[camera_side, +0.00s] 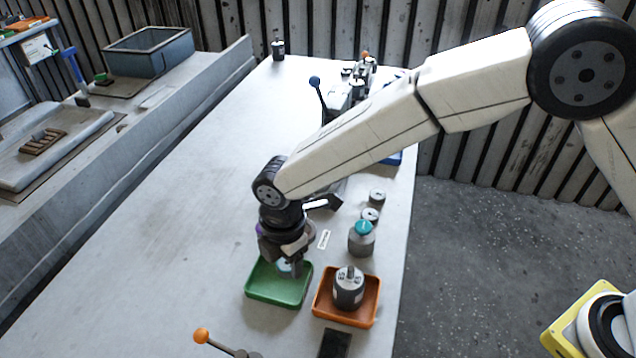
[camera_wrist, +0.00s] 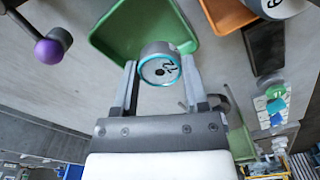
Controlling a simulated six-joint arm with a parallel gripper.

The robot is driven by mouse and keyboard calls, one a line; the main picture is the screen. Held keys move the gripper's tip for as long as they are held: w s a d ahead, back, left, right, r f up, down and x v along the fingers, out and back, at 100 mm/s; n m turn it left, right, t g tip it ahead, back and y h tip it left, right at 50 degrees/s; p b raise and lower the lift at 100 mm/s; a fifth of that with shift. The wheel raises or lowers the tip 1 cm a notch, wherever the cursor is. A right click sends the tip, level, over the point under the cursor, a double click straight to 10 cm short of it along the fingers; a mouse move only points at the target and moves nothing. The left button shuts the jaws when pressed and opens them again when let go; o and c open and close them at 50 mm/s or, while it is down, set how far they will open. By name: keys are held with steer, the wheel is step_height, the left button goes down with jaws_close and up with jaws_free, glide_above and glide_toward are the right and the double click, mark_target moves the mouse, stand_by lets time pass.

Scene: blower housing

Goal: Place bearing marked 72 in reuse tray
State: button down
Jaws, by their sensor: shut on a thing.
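My gripper (camera_wrist: 160,88) is shut on the bearing (camera_wrist: 162,68), a short grey cylinder with a teal ring and the mark 72 on its face. In the wrist view the bearing sits between the two fingertips, in front of the green tray (camera_wrist: 122,32). In the side view my gripper (camera_side: 290,268) is low over the green tray (camera_side: 278,297), and the bearing is mostly hidden by the fingers. I cannot tell if the bearing touches the tray floor. No label naming the reuse tray is readable.
An orange tray (camera_side: 327,315) holding a grey cylindrical part (camera_side: 349,288) stands just right of the green tray. A teal-topped cylinder (camera_side: 362,239) stands behind it. An orange-knobbed lever (camera_side: 202,335) is in front. The table's left middle is clear.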

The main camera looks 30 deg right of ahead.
mark_target(280, 282)
steer(key=shift+w+a+f, duration=0.25)
steer(key=shift+w+f, duration=0.15)
steer(key=shift+f, duration=0.1)
steer(key=shift+w+a+f, duration=0.2)
steer(key=shift+w+f, duration=0.15)
steer(key=shift+f, duration=0.15)
steer(key=shift+f, duration=0.1)
steer(key=shift+w+a+f, duration=0.15)
steer(key=shift+f, duration=1.6)
steer(key=shift+f, duration=0.15)
steer(key=shift+c, duration=0.5)
jaws_free()
step_height(280, 282, up, 12)
steer(key=shift+r, duration=0.2)
